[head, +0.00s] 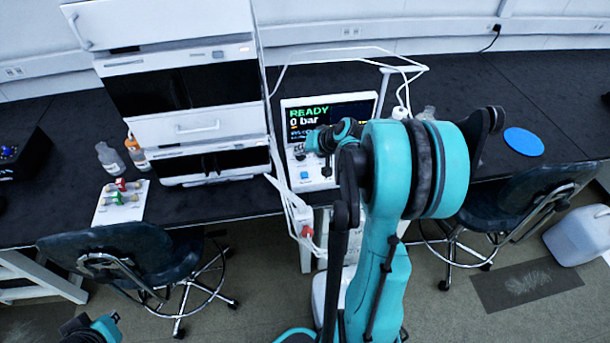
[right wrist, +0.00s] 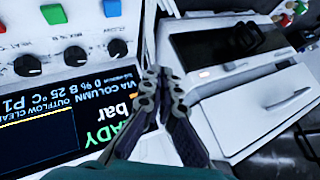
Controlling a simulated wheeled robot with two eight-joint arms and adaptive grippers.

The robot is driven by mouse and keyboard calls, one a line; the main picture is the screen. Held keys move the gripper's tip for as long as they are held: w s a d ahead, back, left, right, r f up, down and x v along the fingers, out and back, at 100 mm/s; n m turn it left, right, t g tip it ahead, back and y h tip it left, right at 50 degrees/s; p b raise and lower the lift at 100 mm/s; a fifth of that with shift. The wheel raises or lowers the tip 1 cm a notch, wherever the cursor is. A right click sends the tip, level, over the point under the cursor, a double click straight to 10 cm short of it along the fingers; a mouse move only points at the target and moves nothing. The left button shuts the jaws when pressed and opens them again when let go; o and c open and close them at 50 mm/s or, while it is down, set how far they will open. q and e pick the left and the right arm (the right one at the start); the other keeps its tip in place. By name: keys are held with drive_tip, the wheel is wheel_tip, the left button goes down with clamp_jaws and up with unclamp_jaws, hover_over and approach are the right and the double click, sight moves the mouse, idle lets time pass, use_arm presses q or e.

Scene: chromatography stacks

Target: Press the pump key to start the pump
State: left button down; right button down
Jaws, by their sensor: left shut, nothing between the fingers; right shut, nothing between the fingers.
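The pump console (head: 287,118) stands on the black bench, its screen (head: 330,112) reading READY and 0 bar. The right wrist view shows its face upside down, with a blue key (right wrist: 112,8), a green key (right wrist: 51,14) and part of a red key (right wrist: 2,28) beside black knobs. The blue key (head: 304,175) also shows in the head view. I cannot tell which is the pump key. My right gripper (right wrist: 158,75) is shut and empty, over the console's edge beside the stack, apart from the keys. My left gripper (head: 75,324) is shut at the bottom left, partly out of frame.
The white chromatography stack (head: 200,131) rises left of the console. A white tray (head: 101,211) with small coloured parts and bottles stand further left. White tubing and cables hang by the console. Chairs stand before the bench. A blue disc (head: 523,142) lies right.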

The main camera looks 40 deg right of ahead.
sight(306, 175)
drive_tip(key=d, duration=0.1)
drive_tip(key=d+f, duration=0.1)
drive_tip(key=shift+d+f, duration=0.15)
drive_tip(key=shift+d, duration=0.15)
wheel_tip(306, 175, down, 9)
drive_tip(key=b, duration=0.7)
idle(1.4)
drive_tip(key=shift+f+b, duration=0.35)
drive_tip(key=shift+b, duration=0.15)
